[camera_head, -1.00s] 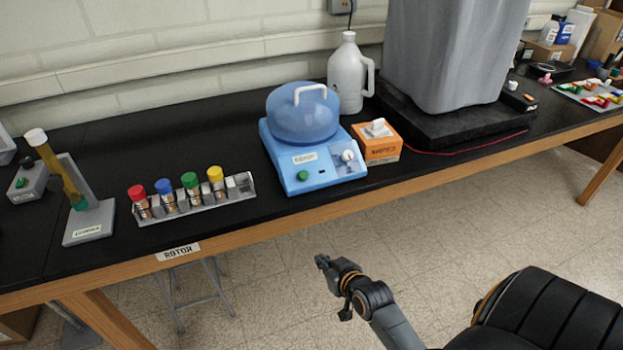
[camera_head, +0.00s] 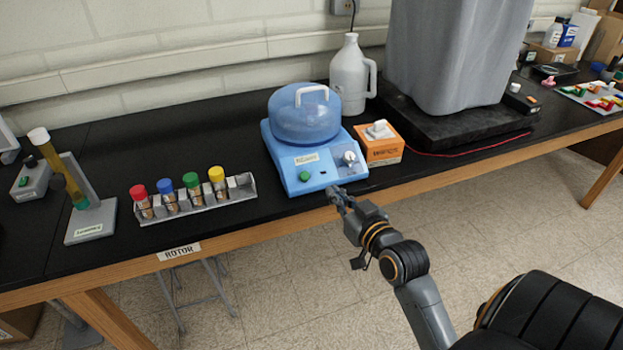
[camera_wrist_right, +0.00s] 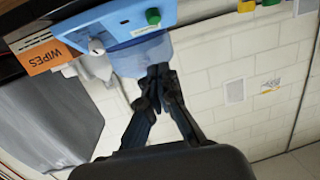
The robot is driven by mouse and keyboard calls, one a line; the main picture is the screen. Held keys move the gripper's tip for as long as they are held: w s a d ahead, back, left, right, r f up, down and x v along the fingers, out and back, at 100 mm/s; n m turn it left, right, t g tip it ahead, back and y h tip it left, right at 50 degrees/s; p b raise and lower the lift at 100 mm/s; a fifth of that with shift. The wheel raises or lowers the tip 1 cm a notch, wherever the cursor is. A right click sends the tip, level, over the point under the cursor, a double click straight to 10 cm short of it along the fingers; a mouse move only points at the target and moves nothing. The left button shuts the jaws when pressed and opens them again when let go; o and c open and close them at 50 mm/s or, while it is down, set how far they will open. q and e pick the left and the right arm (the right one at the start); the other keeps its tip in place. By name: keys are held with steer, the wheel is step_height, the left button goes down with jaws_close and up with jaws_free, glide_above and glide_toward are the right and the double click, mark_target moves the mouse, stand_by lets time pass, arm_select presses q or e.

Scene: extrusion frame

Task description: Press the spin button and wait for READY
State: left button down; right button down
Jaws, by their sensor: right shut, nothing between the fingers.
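The blue centrifuge (camera_head: 325,178) stands on the black bench with its translucent blue lid (camera_head: 305,118) closed. A green button (camera_head: 304,176) is at the front left of its panel, and a white knob (camera_head: 349,157) at the right. A small label on the panel is too blurred to read. My right gripper (camera_head: 337,193) is shut and empty at the bench's front edge, close to the centrifuge's front right corner and apart from the green button. The right wrist view also shows the shut fingers (camera_wrist_right: 159,75) and the green button (camera_wrist_right: 153,16). My left gripper is not in view.
A rack with several coloured-cap tubes (camera_head: 200,205) and a tube stand (camera_head: 90,222) are at the left. The floor before the bench is free.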

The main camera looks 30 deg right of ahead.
steer(key=p, duration=0.2)
glide_toward(304, 171)
steer(key=w+r, duration=0.3)
steer(key=w, duration=0.1)
steer(key=f, duration=0.2)
steer(key=shift+w+d+f, duration=0.15)
steer(key=shift+w+f, duration=0.15)
steer(key=shift+w+d+f, duration=0.1)
steer(key=shift+w+f, duration=0.35)
steer(key=shift+f, duration=0.2)
